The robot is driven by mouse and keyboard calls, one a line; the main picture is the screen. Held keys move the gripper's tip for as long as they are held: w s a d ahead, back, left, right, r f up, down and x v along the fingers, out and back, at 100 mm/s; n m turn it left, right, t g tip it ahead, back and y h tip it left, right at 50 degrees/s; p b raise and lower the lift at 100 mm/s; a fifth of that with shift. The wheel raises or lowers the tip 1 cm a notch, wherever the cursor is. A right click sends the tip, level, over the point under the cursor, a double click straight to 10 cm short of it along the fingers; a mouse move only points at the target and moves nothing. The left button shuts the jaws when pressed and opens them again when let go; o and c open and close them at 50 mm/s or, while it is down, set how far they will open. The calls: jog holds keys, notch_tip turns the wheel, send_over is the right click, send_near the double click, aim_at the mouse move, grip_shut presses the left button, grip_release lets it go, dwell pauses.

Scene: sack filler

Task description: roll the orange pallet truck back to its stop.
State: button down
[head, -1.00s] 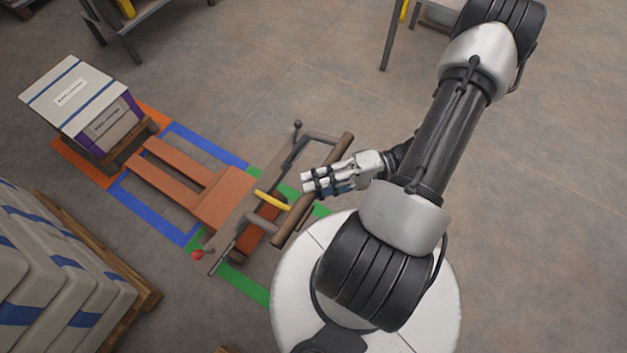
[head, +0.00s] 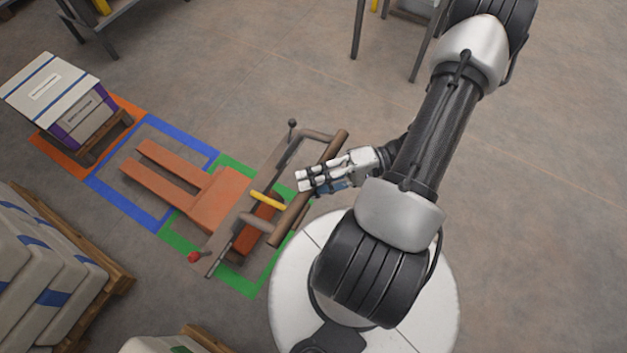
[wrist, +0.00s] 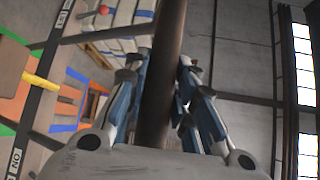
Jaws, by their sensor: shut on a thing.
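The orange pallet truck (head: 222,200) stands left of my base in the head view. Its two forks (head: 165,170) point to the upper left and lie over the blue floor outline (head: 125,200). Its body and handle frame are over the green floor outline (head: 180,243). My gripper (head: 318,177) is shut on the brown handle bar (head: 333,150) of the truck. In the wrist view the bar (wrist: 165,70) runs between the fingers. A yellow grip (head: 267,200) and a red knob (head: 194,257) sit on the handle frame. No stop can be made out.
A loaded pallet (head: 85,115) stands on the orange floor outline, apart from the fork tips. A pallet stacked with sacks (head: 45,275) is at the lower left, and another load (head: 165,344) is at the bottom edge. Metal-legged frames (head: 357,30) stand at the top. The right floor is clear.

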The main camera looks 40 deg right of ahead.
jog(key=c, duration=1.3)
grip_release()
jog(key=v, duration=1.2)
jog(key=shift+c, duration=0.2)
